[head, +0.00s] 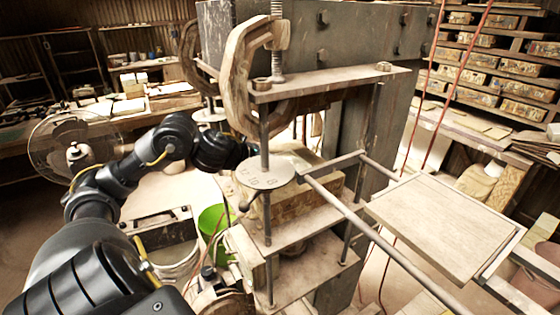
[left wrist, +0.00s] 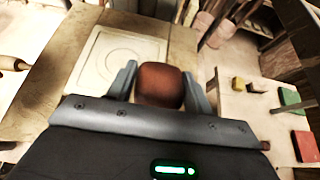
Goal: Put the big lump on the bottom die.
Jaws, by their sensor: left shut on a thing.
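The big lump (left wrist: 160,86) is a rounded red-brown piece in the left wrist view. My left gripper (left wrist: 159,72) is shut on it, with one grey finger at each side. A pale square plate with a raised ring, which looks like the bottom die (left wrist: 97,58), lies beyond and left of the lump in that view. The lump overlaps its right side; I cannot tell the height between them. In the head view my left arm reaches in behind the press's round plate (head: 267,173), so the gripper and lump are hidden there. My right gripper is not in view.
The press has an upper crossbar (head: 335,82), upright rods and a wooden block (head: 300,203) around the work spot. A flat board (head: 445,222) on a frame stands at right. A green bucket (head: 213,225) is below. Small coloured blocks (left wrist: 290,97) lie on a side table.

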